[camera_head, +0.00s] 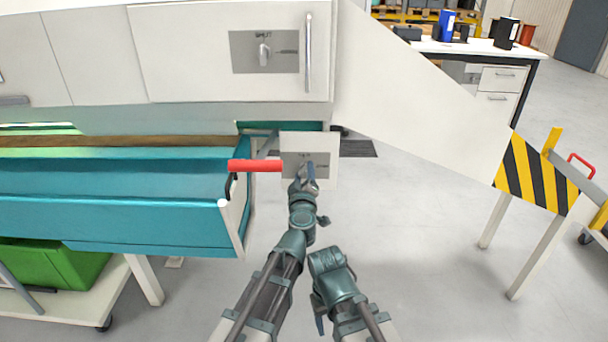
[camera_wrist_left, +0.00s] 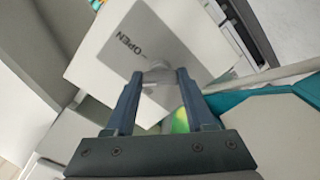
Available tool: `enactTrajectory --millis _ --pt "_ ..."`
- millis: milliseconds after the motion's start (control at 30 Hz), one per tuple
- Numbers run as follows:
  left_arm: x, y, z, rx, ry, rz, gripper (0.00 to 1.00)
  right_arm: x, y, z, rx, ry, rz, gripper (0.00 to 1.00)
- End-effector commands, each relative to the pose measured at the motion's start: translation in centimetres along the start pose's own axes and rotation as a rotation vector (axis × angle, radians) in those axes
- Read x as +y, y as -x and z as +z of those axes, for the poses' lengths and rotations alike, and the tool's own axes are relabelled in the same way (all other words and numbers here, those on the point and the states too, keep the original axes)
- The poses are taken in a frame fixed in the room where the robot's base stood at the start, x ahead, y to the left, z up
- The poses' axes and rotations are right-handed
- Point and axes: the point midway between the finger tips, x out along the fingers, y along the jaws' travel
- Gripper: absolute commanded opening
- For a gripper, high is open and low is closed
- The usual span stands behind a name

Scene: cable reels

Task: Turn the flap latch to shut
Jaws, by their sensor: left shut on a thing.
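The white flap (camera_head: 308,140) hangs below the white cabinet, right of the teal trough; it also shows tilted in the left wrist view (camera_wrist_left: 95,62). On it is a grey plate (camera_wrist_left: 137,35) with the word OPEN and a dash mark. The flap latch (camera_wrist_left: 158,76) is a small pale handle on this plate. My left gripper (camera_wrist_left: 160,73) is shut on the latch, one finger on each side; in the head view the left gripper (camera_head: 307,172) covers most of it. My right arm is folded low in the head view, and its jaws cannot be made out.
A red bar (camera_head: 255,166) sticks out just left of the flap. The cabinet above has another latch plate (camera_head: 250,60) and a vertical handle (camera_head: 308,52). A striped yellow-black panel (camera_head: 535,172) stands at right. The floor between is clear.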

Motion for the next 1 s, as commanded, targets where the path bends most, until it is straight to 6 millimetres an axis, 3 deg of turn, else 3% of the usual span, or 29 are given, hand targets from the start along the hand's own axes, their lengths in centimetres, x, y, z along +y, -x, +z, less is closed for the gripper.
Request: enactTrajectory --millis 500,1000 --pt "-0.03 0.04 -0.01 0.000 0.464 0.000 0.00 0.00 -0.01 0.00 0.000 0.000 0.000 0.62" --pt "-0.05 0.06 -0.02 0.001 0.702 0.000 0.00 0.00 -0.02 0.00 0.000 0.000 0.000 0.62"
